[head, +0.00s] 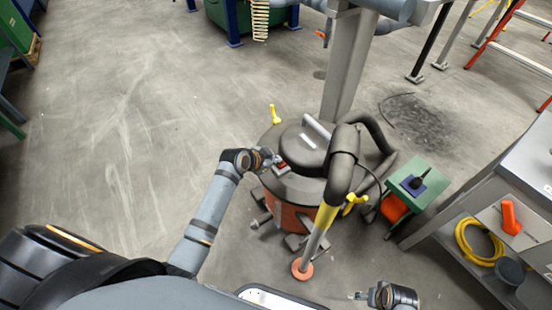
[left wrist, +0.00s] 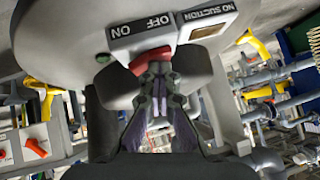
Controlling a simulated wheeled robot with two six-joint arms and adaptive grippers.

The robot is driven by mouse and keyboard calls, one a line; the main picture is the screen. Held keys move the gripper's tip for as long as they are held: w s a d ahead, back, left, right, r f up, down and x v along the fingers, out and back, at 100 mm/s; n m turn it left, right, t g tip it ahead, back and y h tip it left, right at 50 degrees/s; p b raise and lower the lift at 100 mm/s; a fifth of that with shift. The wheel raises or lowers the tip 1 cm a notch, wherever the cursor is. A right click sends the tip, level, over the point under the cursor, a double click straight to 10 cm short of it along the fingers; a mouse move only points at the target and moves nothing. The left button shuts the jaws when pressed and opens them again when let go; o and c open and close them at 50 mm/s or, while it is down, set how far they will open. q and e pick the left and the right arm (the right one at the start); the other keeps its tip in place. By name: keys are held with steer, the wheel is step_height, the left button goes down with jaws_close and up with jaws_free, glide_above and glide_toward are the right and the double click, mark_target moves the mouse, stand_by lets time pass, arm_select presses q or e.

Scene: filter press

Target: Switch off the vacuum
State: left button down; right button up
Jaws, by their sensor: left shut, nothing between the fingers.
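The vacuum (head: 293,215) is a grey and orange drum with a grey lid, standing on the floor at the middle of the head view. In the head view my left gripper (head: 272,159) reaches the lid's left side. My right gripper (head: 357,296) is low at the bottom, apart from the vacuum.
A thick black hose (head: 343,160) with a metal wand rises at the vacuum's right. A green stool (head: 425,180) and a grey bench (head: 520,165) stand right. The floor at left is clear.

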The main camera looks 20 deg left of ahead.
arm_select(q)
steer(key=shift+s+d+f, duration=0.15)
steer(key=shift+s+f, duration=0.05)
arm_select(e)
steer(key=shift+w+r, duration=0.15)
steer(key=shift+r, duration=0.05)
arm_select(q)
steer(key=shift+s+d+p, duration=0.35)
steer(key=shift+d+p, duration=0.05)
steer(key=shift+p, duration=0.1)
steer(key=shift+s+d+f, duration=0.1)
steer(key=shift+s+d, duration=0.05)
steer(key=shift+d, duration=0.05)
arm_select(e)
steer(key=shift+r, duration=0.55)
